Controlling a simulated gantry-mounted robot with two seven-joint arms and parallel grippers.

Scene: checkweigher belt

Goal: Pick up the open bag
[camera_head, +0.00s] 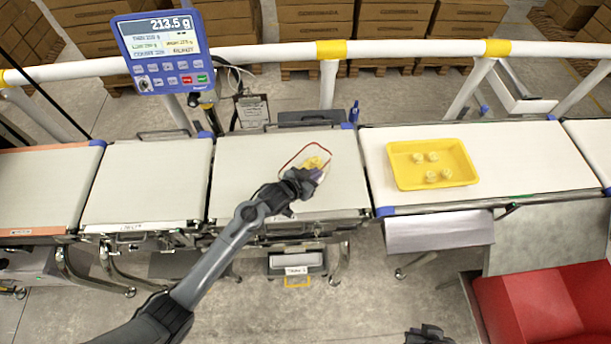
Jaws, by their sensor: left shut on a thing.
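The open bag (313,160) is clear with a red rim and yellow pieces inside. It is on or just above the middle weighing belt (250,175); I cannot tell whether it touches the belt. My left gripper (305,178) is shut on the bag at its near right side and hides part of it. My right gripper (428,335) shows only as a dark part at the bottom edge, far from the bag, and its fingers cannot be made out.
A yellow tray (400,178) with several pale yellow pieces lies on the right belt (540,160). A blue scale display (165,50) reads 213.5 g behind the belts. A white rail (270,52) runs along the back. A red bin (540,305) stands at lower right. The left belts are clear.

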